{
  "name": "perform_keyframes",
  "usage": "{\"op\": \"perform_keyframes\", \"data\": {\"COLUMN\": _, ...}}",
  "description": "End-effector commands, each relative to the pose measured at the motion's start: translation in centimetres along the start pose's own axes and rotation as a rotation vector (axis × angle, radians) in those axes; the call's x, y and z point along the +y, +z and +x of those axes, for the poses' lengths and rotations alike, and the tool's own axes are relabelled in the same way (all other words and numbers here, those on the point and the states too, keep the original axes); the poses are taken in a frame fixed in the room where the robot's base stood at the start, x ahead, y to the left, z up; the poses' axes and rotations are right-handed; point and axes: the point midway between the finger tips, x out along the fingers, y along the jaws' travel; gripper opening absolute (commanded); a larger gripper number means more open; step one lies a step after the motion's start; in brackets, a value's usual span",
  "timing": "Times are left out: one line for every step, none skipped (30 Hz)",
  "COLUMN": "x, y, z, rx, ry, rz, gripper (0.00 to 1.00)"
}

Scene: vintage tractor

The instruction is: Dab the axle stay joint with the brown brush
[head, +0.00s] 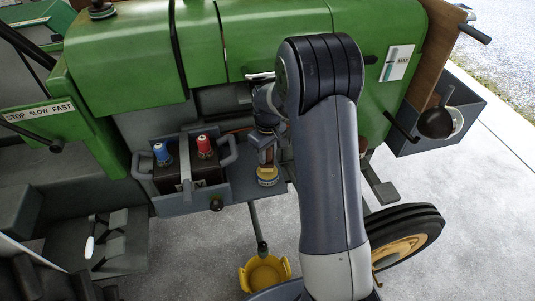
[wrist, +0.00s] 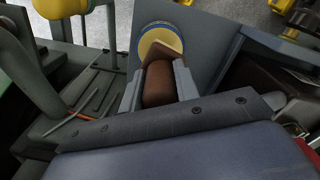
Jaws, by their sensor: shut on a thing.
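My gripper (wrist: 157,85) is shut on the brown brush (wrist: 158,84), whose brown body sits between the two grey fingers. The brush's paler flat end (wrist: 163,48) points at a round yellow tin (wrist: 150,45) with a blue rim. It overlaps the tin in the wrist view; I cannot tell whether they touch. In the head view my gripper (head: 266,145) points down just above the tin (head: 267,178), which stands on a grey shelf (head: 245,187) on the tractor's side. I cannot make out the axle stay joint for certain.
A battery (head: 190,175) with blue and red caps stands left of my gripper, between grey handles. The green hood (head: 260,40) rises behind. A yellow bucket (head: 265,272) is below the shelf. A wheel (head: 405,235) and a grey side box (head: 465,115) are at right.

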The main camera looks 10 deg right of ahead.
Motion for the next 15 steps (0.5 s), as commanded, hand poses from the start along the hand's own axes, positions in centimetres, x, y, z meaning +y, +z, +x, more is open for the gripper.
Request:
{"op": "perform_keyframes", "data": {"x": 0.0, "y": 0.0, "z": -0.8, "rx": 0.001, "ry": 0.001, "rz": 0.000, "gripper": 0.07}}
{"op": "perform_keyframes", "data": {"x": 0.0, "y": 0.0, "z": -1.0, "rx": 0.001, "ry": 0.001, "rz": 0.000, "gripper": 0.07}}
{"op": "perform_keyframes", "data": {"x": 0.0, "y": 0.0, "z": -1.4, "rx": 0.001, "ry": 0.001, "rz": 0.000, "gripper": 0.07}}
{"op": "perform_keyframes", "data": {"x": 0.0, "y": 0.0, "z": -1.6, "rx": 0.001, "ry": 0.001, "rz": 0.000, "gripper": 0.07}}
{"op": "perform_keyframes", "data": {"x": 0.0, "y": 0.0, "z": -1.9, "rx": 0.001, "ry": 0.001, "rz": 0.000, "gripper": 0.07}}
{"op": "perform_keyframes", "data": {"x": 0.0, "y": 0.0, "z": -2.2, "rx": 0.001, "ry": 0.001, "rz": 0.000, "gripper": 0.07}}
{"op": "perform_keyframes", "data": {"x": 0.0, "y": 0.0, "z": -2.4, "rx": 0.001, "ry": 0.001, "rz": 0.000, "gripper": 0.07}}
{"op": "perform_keyframes", "data": {"x": 0.0, "y": 0.0, "z": -2.6, "rx": 0.001, "ry": 0.001, "rz": 0.000, "gripper": 0.07}}
{"op": "perform_keyframes", "data": {"x": 0.0, "y": 0.0, "z": -3.0, "rx": 0.002, "ry": 0.001, "rz": 0.000, "gripper": 0.07}}
{"op": "perform_keyframes", "data": {"x": 0.0, "y": 0.0, "z": -3.2, "rx": 0.002, "ry": 0.001, "rz": 0.000, "gripper": 0.07}}
{"op": "perform_keyframes", "data": {"x": 0.0, "y": 0.0, "z": -3.4, "rx": 0.002, "ry": 0.001, "rz": 0.000, "gripper": 0.07}}
{"op": "perform_keyframes", "data": {"x": 0.0, "y": 0.0, "z": -3.8, "rx": 0.001, "ry": 0.001, "rz": 0.000, "gripper": 0.07}}
{"op": "perform_keyframes", "data": {"x": 0.0, "y": 0.0, "z": -4.0, "rx": 0.001, "ry": 0.001, "rz": 0.000, "gripper": 0.07}}
{"op": "perform_keyframes", "data": {"x": 0.0, "y": 0.0, "z": -4.2, "rx": 0.001, "ry": 0.001, "rz": 0.000, "gripper": 0.07}}
{"op": "perform_keyframes", "data": {"x": 0.0, "y": 0.0, "z": -4.5, "rx": 0.001, "ry": 0.001, "rz": 0.000, "gripper": 0.07}}
